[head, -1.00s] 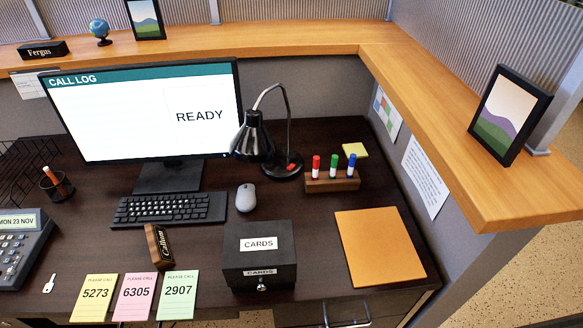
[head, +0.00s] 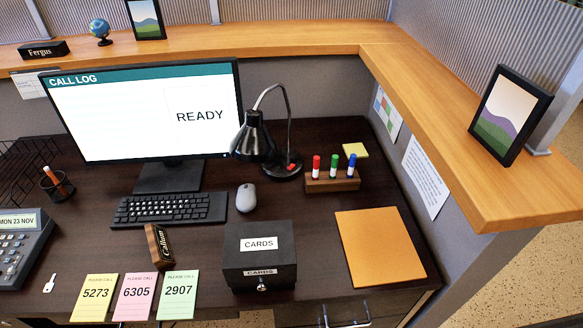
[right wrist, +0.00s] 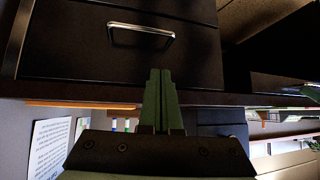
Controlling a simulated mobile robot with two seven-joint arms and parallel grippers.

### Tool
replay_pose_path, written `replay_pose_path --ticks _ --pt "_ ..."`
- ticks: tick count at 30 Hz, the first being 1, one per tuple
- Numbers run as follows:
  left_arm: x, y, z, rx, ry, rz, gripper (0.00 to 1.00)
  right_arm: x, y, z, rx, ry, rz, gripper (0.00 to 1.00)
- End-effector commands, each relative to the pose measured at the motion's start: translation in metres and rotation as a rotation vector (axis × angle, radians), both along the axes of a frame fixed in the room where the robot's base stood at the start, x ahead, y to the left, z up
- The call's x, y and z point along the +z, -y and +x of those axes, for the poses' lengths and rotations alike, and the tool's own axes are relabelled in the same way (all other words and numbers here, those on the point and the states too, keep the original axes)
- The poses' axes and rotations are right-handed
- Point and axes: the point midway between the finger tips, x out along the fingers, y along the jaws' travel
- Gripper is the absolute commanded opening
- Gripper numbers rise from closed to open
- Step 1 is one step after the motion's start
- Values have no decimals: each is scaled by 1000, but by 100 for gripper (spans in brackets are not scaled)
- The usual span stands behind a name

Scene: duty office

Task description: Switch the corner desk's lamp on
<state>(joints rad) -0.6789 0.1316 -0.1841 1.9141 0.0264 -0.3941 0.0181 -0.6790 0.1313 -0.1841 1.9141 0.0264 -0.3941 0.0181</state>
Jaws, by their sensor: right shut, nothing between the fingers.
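The black desk lamp (head: 254,140) stands on the dark corner desk (head: 215,240), to the right of the monitor. Its shade points down and its thin neck arches up from a round base. A small red switch (head: 292,166) shows on the base. I cannot tell whether the lamp is lit. My right gripper (right wrist: 160,75) shows only in the right wrist view. It is shut and empty, in front of a dark drawer front (right wrist: 190,60) with a metal handle (right wrist: 141,37). My left gripper is in neither view.
A marker holder (head: 332,185) with three markers stands right of the lamp. A mouse (head: 245,198), keyboard (head: 169,209) and black cards box (head: 259,269) are in front. The monitor (head: 140,115) is close on the left. An orange folder (head: 380,247) lies at the right.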

Motion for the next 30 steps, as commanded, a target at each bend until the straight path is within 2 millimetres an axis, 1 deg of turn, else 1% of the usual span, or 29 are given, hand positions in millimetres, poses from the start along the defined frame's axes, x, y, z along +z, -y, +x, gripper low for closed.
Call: replay_pose_path --ticks 1,5,30 --pt "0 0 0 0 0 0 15 0 0 0 0 0 0 0" --pt "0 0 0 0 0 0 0 0 0 0 0 0 0 0" --pt "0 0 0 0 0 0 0 0 0 0 0 0 0 0"
